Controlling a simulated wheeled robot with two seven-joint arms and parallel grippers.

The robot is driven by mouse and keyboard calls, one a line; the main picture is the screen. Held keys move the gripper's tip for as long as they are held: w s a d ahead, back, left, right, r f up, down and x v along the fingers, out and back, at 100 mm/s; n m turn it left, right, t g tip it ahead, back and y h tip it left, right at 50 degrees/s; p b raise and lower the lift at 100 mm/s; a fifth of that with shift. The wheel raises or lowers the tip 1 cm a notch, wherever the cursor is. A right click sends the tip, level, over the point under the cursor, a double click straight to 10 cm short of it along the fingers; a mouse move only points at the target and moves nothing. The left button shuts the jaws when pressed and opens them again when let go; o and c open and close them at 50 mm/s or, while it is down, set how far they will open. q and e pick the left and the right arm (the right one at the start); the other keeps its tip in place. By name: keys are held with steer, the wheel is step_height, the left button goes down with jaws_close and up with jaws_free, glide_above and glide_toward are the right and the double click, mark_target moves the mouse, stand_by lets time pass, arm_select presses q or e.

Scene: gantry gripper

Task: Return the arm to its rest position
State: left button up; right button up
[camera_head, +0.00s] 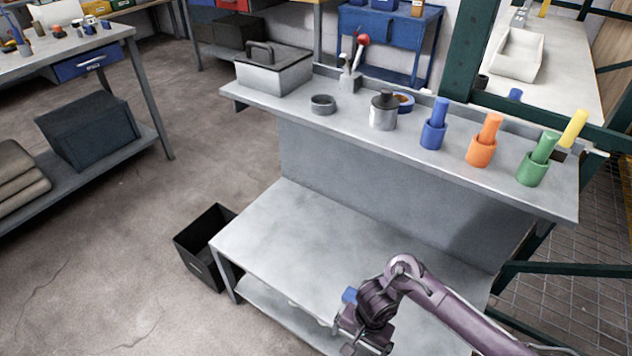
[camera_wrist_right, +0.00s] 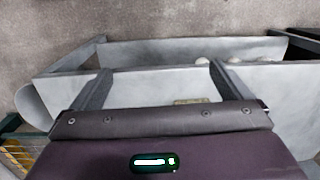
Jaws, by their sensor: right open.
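My right arm comes in from the lower right in the head view, over the lower top of the grey workbench (camera_head: 290,225). My right gripper (camera_head: 362,345) is at the bottom edge of that view, partly cut off. In the right wrist view, the two fingers of the gripper (camera_wrist_right: 160,68) stand wide apart with nothing between them. Grey bench surfaces lie beyond them. My left gripper is in neither view.
The raised shelf holds a grey lidded box (camera_head: 272,75), a metal canister (camera_head: 384,112), and blue (camera_head: 433,135), orange (camera_head: 480,152) and green (camera_head: 532,170) cups with matching cylinders. A black bin (camera_head: 200,245) stands on the floor. The lower top's left part is clear.

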steer(key=s+f+n+t+y+p, duration=0.1)
steer(key=s+f+n+y+p, duration=0.45)
steer(key=f, duration=0.95)
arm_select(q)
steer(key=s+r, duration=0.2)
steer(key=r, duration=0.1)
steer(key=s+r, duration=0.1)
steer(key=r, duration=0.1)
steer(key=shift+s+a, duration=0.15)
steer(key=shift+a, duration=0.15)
arm_select(e)
steer(key=s+d+f+n+h, duration=0.1)
steer(key=s+d+f+h, duration=0.2)
steer(key=s, duration=0.9)
steer(key=s+d+f+n+h, duration=0.2)
steer(key=s+d+f, duration=0.4)
steer(key=s+d, duration=0.4)
steer(key=shift+s+h, duration=0.65)
steer(key=shift+s, duration=0.45)
